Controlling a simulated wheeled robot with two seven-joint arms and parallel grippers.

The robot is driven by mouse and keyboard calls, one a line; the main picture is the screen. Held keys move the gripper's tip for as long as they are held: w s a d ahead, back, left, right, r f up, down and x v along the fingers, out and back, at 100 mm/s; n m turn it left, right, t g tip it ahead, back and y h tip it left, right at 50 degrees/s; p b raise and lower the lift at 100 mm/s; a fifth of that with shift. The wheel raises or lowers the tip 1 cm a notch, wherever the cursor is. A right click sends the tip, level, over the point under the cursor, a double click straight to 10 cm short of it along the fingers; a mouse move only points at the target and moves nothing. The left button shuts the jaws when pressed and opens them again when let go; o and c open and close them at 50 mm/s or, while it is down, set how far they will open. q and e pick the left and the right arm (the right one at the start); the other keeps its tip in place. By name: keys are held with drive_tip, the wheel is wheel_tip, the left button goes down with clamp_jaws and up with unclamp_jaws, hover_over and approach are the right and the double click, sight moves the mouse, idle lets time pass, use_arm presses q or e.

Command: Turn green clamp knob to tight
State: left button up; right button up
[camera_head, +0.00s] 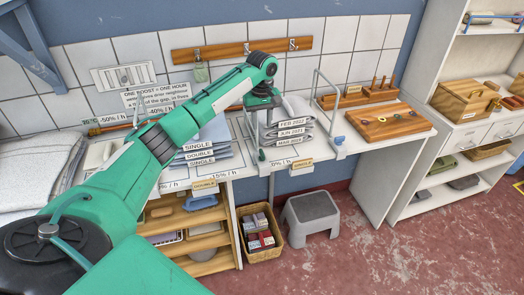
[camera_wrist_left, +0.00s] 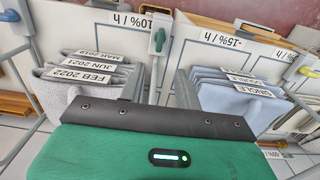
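The green clamp knob (camera_wrist_left: 157,40) shows in the left wrist view at the table's front edge, between the two cloth stacks, beside a "10% / h" label. In the head view the green clamp (camera_head: 261,156) is small at the front edge, at the foot of a thin upright frame. Whether the knob is tight cannot be told. My left gripper (camera_head: 263,102) is above the table, over the left side of the grey cloth stack, behind and above the clamp and apart from it. My right gripper is out of view.
Grey labelled cloths (camera_head: 290,122) and bluish cloths (camera_head: 207,145) stand either side of the green clamp. A blue clamp (camera_head: 339,151) with an upright frame is to the right. A basket (camera_head: 261,232) and a step stool (camera_head: 311,213) stand on the floor below.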

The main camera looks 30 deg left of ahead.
sight(262, 152)
use_arm(q)
wheel_tip(262, 152, down, 13)
drive_tip(key=p, duration=0.3)
drive_tip(key=shift+f, duration=0.15)
clamp_jaws()
